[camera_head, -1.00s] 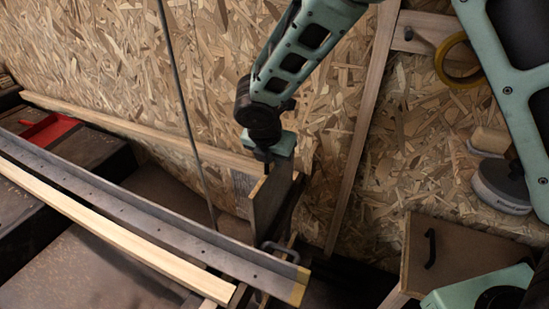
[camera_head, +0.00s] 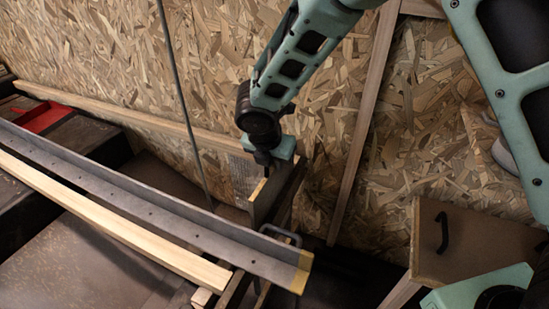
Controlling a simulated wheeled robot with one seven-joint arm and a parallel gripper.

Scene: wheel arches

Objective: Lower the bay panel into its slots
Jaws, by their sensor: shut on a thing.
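The bay panel (camera_head: 259,202) is a thin upright board with a pale top edge, near the middle of the head view. My gripper (camera_head: 268,170) is shut on its top edge, with the arm reaching down from above. The panel stands between the wood-chip wall and the right end of the long grey metal angle rail.
The grey rail (camera_head: 140,197) with a yellow end and a pale wood strip (camera_head: 110,221) run across the left front. A thin dark rod (camera_head: 182,100) stands left of the panel. A red tray (camera_head: 42,117) lies far left. A brown box (camera_head: 470,245) with a black handle is at right.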

